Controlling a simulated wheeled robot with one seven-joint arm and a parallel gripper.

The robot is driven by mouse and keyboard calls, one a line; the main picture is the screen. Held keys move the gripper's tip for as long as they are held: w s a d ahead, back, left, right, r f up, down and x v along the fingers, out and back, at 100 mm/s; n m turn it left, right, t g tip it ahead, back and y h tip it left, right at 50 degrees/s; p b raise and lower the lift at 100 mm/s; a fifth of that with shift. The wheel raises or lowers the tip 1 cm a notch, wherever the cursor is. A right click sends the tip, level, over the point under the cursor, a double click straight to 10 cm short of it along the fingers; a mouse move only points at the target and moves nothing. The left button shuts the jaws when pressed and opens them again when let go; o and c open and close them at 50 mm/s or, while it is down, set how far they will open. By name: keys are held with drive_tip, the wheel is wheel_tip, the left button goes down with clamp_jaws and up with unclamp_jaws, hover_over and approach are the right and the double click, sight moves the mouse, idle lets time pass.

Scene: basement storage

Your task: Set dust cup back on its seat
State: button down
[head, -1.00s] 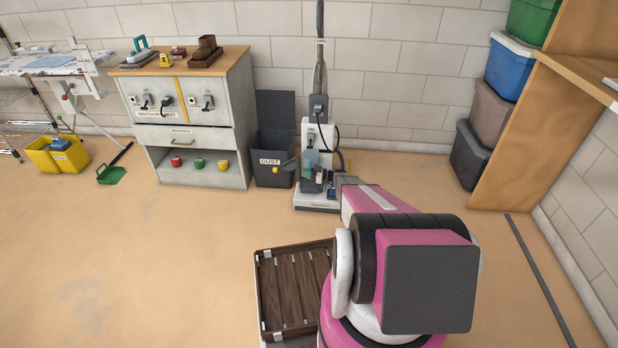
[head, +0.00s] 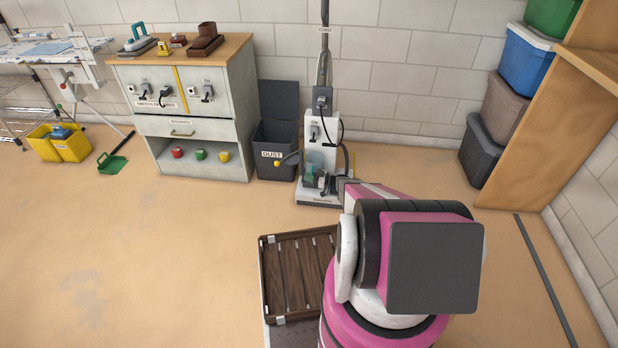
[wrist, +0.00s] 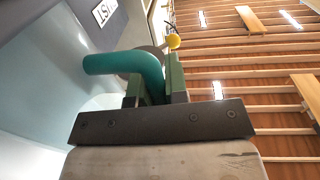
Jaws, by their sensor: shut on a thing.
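The dust cup (head: 309,174) shows as a small teal, see-through shape low on the front of the upright vacuum (head: 331,130). My gripper (wrist: 155,82) has its green fingers shut on the cup's teal curved handle (wrist: 120,62). A pale blue curved surface beside the handle in the wrist view appears to be the cup's wall (wrist: 45,65). In the head view my arm reaches to the vacuum's lower right, and the fingertips are too small to make out. The seat is hidden, so I cannot tell whether the cup touches it.
The open dark DUST bin (head: 276,170) stands left of the vacuum. A grey cabinet (head: 206,122) stands further left. A slatted wooden crate (head: 292,275) is by my arm. Stacked bins (head: 484,150) stand right. Floor at left is open.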

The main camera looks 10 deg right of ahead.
drive_tip(key=c, duration=1.1)
unclamp_jaws()
drive_tip(key=shift+f, duration=0.1)
